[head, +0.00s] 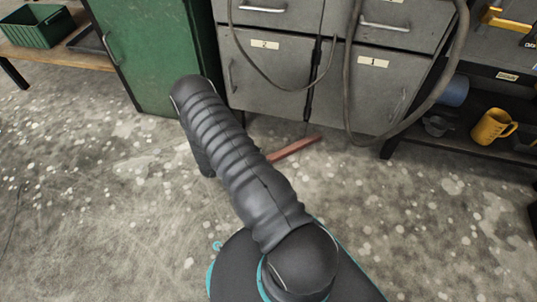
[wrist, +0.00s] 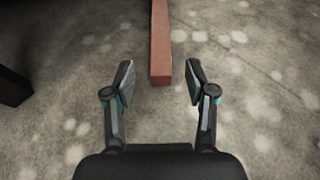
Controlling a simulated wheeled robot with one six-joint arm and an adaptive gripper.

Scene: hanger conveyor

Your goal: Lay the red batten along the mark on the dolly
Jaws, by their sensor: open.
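The red batten (head: 293,149) lies on the concrete floor in front of the grey cabinets in the head view. Its left end is hidden behind my arm there. In the wrist view the batten (wrist: 160,45) runs from the top edge down to its near end, which sits between the fingertips. My gripper (wrist: 158,78) is open, with one finger on each side of that end and a gap on both sides. I cannot tell how high the fingers are above the floor. My gripper is hidden behind my arm in the head view. I see no dolly or mark.
Grey drawer cabinets (head: 270,75) and a green cabinet (head: 150,50) stand close behind the batten. Hoses (head: 349,75) hang in front of the grey cabinets. A shelf at right holds a yellow mug (head: 490,127). A dark post-like object (wrist: 14,87) stands left in the wrist view. Foreground floor is clear.

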